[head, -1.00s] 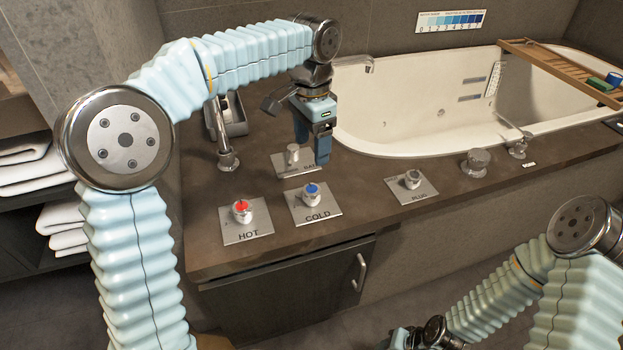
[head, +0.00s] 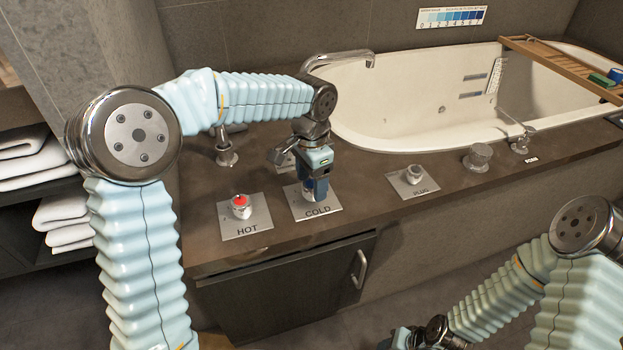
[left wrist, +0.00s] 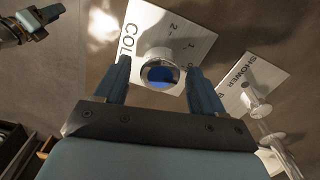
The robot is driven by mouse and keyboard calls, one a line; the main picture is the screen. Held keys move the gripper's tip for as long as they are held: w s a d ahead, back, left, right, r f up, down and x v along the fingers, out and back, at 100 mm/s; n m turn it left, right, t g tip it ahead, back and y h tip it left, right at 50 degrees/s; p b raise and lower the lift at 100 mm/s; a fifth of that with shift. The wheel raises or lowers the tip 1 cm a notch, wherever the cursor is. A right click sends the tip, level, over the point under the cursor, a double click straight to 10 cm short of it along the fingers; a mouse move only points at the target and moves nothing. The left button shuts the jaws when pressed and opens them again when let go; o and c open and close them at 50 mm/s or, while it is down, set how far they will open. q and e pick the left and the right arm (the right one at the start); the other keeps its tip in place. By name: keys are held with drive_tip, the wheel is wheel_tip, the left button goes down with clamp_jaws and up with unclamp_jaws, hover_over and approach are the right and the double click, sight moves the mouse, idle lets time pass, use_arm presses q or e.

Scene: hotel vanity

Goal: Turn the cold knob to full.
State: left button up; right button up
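The cold knob (left wrist: 160,75) is a round silver knob with a blue cap on a plate marked COLD (head: 328,204). My left gripper (head: 309,194) points down over it and hides most of it in the head view. In the left wrist view, the two fingers of the left gripper (left wrist: 160,85) stand open on either side of the knob, with a visible gap on each side. My right gripper (left wrist: 42,20) shows at the top left corner of the left wrist view, far from the knob; its fingers are too unclear to judge.
The red-capped hot knob (head: 241,206) is just left of the cold plate. The plug knob (head: 412,175) is to the right. The shower plate (left wrist: 262,85) lies close behind, partly hidden by my arm. A faucet (head: 226,152) and the bathtub (head: 400,135) are farther back.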

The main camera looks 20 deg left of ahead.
use_arm(q)
drive_tip(key=c, duration=0.9)
drive_tip(key=shift+c, duration=0.2)
drive_tip(key=shift+n, duration=0.3)
drive_tip(key=n, duration=0.3)
drive_tip(key=shift+r+n+p, duration=0.1)
drive_tip(key=shift+n+p, duration=0.2)
drive_tip(key=n, duration=0.4)
drive_tip(key=shift+n, duration=0.3)
drive_tip(key=n+p, duration=0.1)
drive_tip(key=n, duration=0.8)
